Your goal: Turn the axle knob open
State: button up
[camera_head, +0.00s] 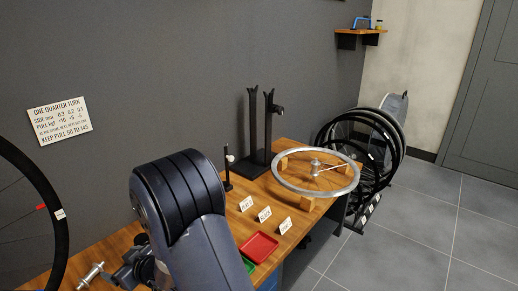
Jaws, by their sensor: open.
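A black stand with two uprights (268,130) stands on the wooden bench against the grey wall. A small dark knob (277,108) sticks out to the right near the top of its right upright; it looks like the axle knob, but its setting is too small to tell. My arm fills the lower middle of the view. My gripper (121,276) is at the lower left, partly hidden by my arm, open and well apart from the stand. A silver hub-like part (90,276) lies on the bench just left of it.
A silver wheel rim (286,184) lies flat on wooden blocks right of the stand. A short black post (228,173), several white cards (265,214) and a red tray (259,247) are nearer. Black wheels (370,135) stand on the floor at right. The floor at right is clear.

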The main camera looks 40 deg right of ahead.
aim_at(280, 110)
jog(key=z, duration=0.7)
jog(key=i+z, duration=0.1)
jog(key=z, duration=0.15)
jog(key=i+l+z, duration=0.1)
jog(key=z, duration=0.2)
jog(key=i, duration=0.05)
